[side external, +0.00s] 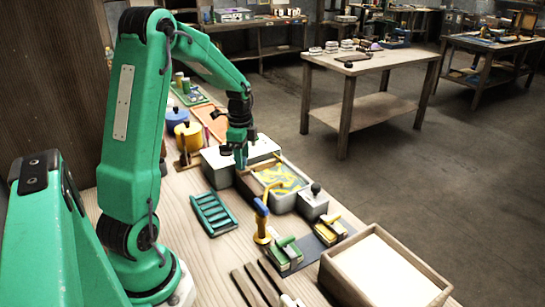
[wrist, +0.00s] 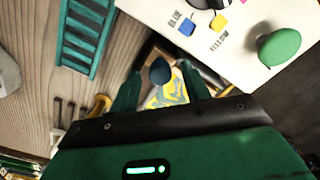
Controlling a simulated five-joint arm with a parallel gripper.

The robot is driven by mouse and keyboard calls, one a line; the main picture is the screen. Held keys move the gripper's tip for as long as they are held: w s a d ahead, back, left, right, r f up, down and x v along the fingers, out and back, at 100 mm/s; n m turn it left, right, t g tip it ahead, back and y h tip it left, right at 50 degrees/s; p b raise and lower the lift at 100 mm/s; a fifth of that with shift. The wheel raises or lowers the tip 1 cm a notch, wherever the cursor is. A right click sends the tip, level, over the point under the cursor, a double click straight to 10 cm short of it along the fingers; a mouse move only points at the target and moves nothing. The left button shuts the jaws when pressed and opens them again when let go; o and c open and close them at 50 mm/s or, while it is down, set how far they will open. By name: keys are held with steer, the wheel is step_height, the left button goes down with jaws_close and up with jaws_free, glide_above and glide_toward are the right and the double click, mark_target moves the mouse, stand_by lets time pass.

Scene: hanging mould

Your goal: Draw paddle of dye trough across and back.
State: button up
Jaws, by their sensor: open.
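A dark blue round knob (wrist: 160,70), seemingly the paddle's handle, is between my fingertips. The rest of the paddle cannot be made out clearly. My gripper (side external: 240,161) is open and points down at the trough's far left end; its fingers stand either side of the knob in the wrist view. Whether they touch it cannot be told. My gripper hides the knob in the side view.
A pale box (side external: 216,163) with colour labels and a green knob (wrist: 280,46) stands behind the trough. A teal rack (side external: 213,213) lies left. A grey block with a black knob (side external: 314,204), a yellow-and-blue tool (side external: 262,222) and a wooden tray (side external: 340,277) are nearer.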

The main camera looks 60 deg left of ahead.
steer(key=shift+c, duration=0.2)
jaws_close()
steer(key=shift+d, duration=4.8)
steer(key=shift+o, duration=0.2)
jaws_free()
steer(key=shift+r, duration=0.1)
step_height(320, 180, up, 8)
steer(key=shift+f, duration=0.2)
steer(key=shift+a+f, duration=0.1)
steer(key=shift+a, duration=0.2)
